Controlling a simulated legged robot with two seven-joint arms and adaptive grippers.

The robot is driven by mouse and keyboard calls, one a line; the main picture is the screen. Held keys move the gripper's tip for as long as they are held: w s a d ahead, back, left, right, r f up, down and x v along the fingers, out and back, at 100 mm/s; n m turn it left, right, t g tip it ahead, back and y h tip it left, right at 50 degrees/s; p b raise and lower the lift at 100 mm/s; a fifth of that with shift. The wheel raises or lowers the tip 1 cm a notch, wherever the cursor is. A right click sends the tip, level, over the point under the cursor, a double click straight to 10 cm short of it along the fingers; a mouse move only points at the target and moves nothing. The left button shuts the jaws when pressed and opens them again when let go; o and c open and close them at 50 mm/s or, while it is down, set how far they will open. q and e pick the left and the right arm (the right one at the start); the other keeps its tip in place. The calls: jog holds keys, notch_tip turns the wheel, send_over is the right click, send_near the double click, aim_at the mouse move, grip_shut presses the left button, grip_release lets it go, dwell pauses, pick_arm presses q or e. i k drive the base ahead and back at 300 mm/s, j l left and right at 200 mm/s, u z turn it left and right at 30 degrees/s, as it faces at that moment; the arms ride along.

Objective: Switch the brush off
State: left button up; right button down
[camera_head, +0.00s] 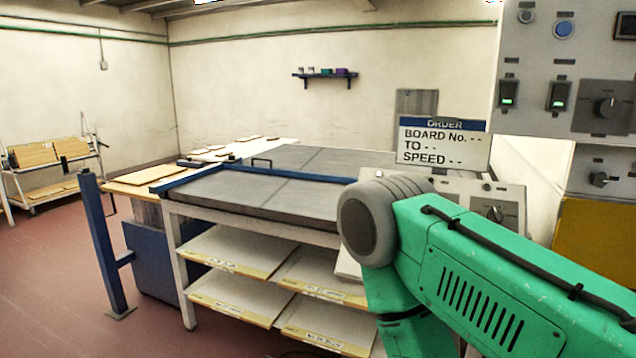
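A grey control panel (533,62) stands at the upper right. It carries two black rocker switches, a left one (508,94) and a right one (559,96), each with a green lit part. A blue round button (563,29) and a large black knob (606,106) are also on it. The labels are too small to read, so I cannot tell which control belongs to the brush. A lower control box (510,197) with a black knob (492,212) is partly hidden behind my green right arm. Neither of my grippers is in view.
A grey-topped table (263,195) with blue rails and shelves below stands in the middle. A sign reading "ORDER, BOARD No., TO, SPEED" (443,145) stands behind my arm. A blue post (104,245) and a rack (52,168) are at the left. Red floor there is clear.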

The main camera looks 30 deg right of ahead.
aim_at(507, 91)
jog(key=z, duration=2.15)
